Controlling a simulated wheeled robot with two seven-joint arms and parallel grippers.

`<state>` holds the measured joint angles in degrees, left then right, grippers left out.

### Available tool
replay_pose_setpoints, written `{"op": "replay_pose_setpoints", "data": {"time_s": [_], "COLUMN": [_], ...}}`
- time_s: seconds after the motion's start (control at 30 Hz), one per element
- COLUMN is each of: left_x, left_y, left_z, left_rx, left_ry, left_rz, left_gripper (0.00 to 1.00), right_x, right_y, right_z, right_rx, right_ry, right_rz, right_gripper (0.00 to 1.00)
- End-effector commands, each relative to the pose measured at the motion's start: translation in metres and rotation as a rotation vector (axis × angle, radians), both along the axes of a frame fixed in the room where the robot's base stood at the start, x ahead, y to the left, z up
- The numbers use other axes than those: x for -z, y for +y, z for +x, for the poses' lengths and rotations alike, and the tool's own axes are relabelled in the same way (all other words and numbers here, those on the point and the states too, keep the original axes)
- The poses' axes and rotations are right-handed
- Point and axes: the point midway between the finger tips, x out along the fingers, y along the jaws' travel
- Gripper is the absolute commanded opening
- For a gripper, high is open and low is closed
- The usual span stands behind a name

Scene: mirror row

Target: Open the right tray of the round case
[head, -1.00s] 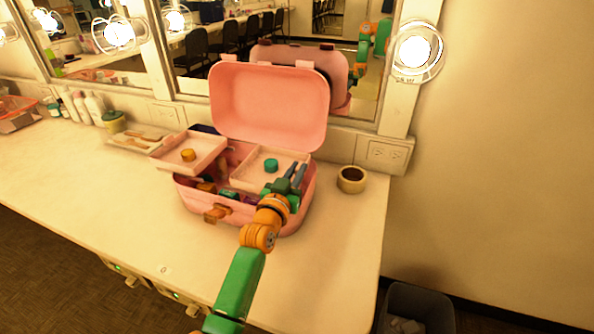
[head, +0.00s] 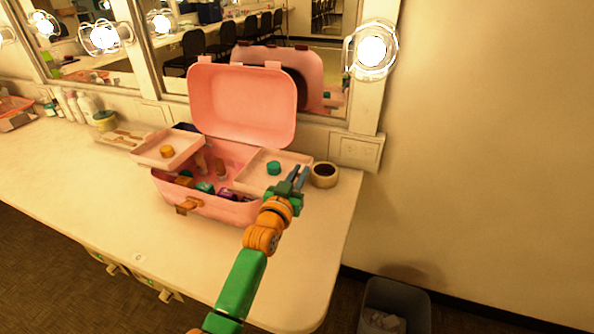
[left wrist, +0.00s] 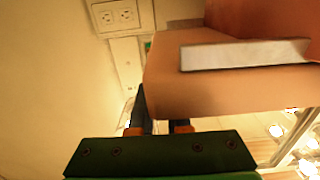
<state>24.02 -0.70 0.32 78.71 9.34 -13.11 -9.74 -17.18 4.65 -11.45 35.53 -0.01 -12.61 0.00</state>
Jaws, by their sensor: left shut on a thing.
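The pink round case (head: 225,208) stands on the counter with its lid (head: 242,105) raised. Its right tray (head: 252,177), pale pink with a green jar (head: 273,168) in it, sits out over the case's right side. My left gripper (head: 298,178) is shut on the right tray's edge at its front right; the fingers partly hide that corner. In the left wrist view the tray (left wrist: 190,90) fills the space past the fingers (left wrist: 160,124). My right gripper is not in view.
Several small items lie inside the case. A mirror is behind. A bin (head: 395,300) is on the floor at right. The front counter is clear.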

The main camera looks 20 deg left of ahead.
Motion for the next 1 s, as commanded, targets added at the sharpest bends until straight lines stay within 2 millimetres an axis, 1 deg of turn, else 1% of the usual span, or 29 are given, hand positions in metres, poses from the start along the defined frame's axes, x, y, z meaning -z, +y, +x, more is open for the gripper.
{"op": "replay_pose_setpoints", "data": {"time_s": [0.13,0.3,0.33,0.37,0.4,0.43,0.53,0.77,0.87,1.0], "left_x": [-0.001,-0.002,-0.002,-0.002,-0.002,-0.002,-0.001,-0.001,-0.001,-0.001], "left_y": [0.000,0.000,0.000,0.000,0.000,0.000,0.000,0.000,0.001,0.001], "left_z": [0.000,0.000,0.000,0.000,0.000,0.000,0.000,-0.002,-0.013,-0.036], "left_rx": [-0.001,-0.001,-0.001,-0.001,-0.001,-0.001,-0.001,-0.001,-0.001,-0.001], "left_ry": [-0.003,-0.005,-0.005,-0.005,-0.004,-0.004,-0.004,-0.003,-0.003,-0.002], "left_rz": [0.003,0.003,0.003,0.003,0.003,0.003,0.003,0.003,0.003,0.003], "left_gripper": [0.00,0.00,0.20,0.28,0.39,0.45,0.45,0.45,0.45,0.45], "right_x": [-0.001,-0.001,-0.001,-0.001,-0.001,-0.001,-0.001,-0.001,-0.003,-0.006], "right_y": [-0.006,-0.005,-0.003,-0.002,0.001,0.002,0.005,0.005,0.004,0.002], "right_z": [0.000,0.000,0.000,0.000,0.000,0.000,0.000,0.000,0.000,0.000], "right_rx": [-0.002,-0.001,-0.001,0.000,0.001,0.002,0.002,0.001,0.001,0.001], "right_ry": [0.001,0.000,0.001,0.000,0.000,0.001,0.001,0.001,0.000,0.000], "right_rz": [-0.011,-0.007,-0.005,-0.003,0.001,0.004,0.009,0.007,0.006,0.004], "right_gripper": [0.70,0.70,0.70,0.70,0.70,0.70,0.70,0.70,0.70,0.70]}}
